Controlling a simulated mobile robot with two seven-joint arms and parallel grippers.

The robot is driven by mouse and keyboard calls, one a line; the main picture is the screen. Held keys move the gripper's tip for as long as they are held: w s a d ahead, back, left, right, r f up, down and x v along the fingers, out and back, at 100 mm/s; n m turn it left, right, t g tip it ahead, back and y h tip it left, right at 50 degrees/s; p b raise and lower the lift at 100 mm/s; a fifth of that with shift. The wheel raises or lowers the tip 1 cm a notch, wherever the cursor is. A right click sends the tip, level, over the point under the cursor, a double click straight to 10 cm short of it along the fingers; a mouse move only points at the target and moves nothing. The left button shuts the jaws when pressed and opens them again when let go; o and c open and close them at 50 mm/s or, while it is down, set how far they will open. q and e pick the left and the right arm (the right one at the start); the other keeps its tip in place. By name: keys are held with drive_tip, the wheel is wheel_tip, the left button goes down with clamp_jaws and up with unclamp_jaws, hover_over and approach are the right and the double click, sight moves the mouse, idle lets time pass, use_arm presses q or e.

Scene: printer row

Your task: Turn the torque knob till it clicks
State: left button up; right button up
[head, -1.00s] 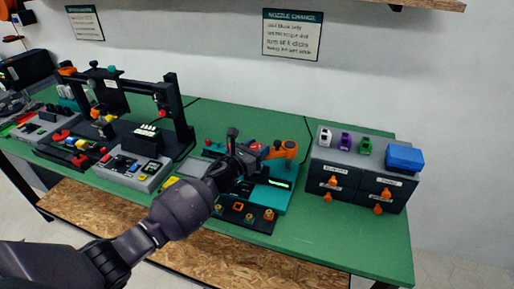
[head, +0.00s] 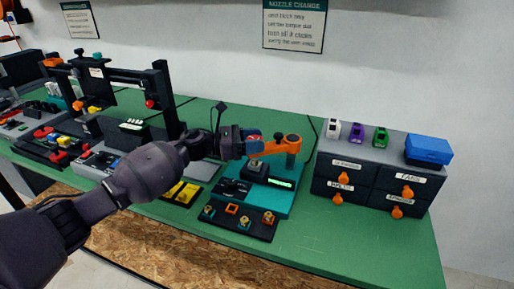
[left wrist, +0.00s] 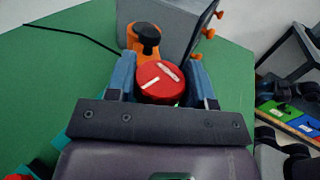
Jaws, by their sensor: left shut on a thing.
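The torque knob is a round red knob with white marks; in the left wrist view (left wrist: 160,82) it sits between my blue-grey fingers. In the head view the knob (head: 254,138) shows only as a small red patch at the end of the orange arm (head: 275,147) over the teal station (head: 272,203). My left gripper (left wrist: 162,84) is shut on the knob, one finger on each side. In the head view the left gripper (head: 248,142) comes in from the left, and its fingers are mostly hidden. My right gripper is in neither view.
A grey drawer cabinet (head: 365,192) with orange knobs stands to the right, with a blue box (head: 428,149) and small coloured nozzles on top. A black tray (head: 252,223) of fittings lies in front of the station. A printer frame (head: 165,100) stands at left.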

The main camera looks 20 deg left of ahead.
use_arm(q)
drive_tip(key=shift+f+m+g+h+b, duration=0.3)
drive_tip(key=shift+m+g+b, duration=0.3)
drive_tip(key=shift+g+b, duration=0.25)
drive_tip(key=shift+r, duration=0.15)
drive_tip(key=shift+r, duration=0.15)
drive_tip(key=o, duration=0.9)
drive_tip(key=shift+o, duration=0.2)
drive_tip(key=v, duration=1)
drive_tip(key=shift+a+b, duration=0.35)
drive_tip(key=shift+a, duration=0.1)
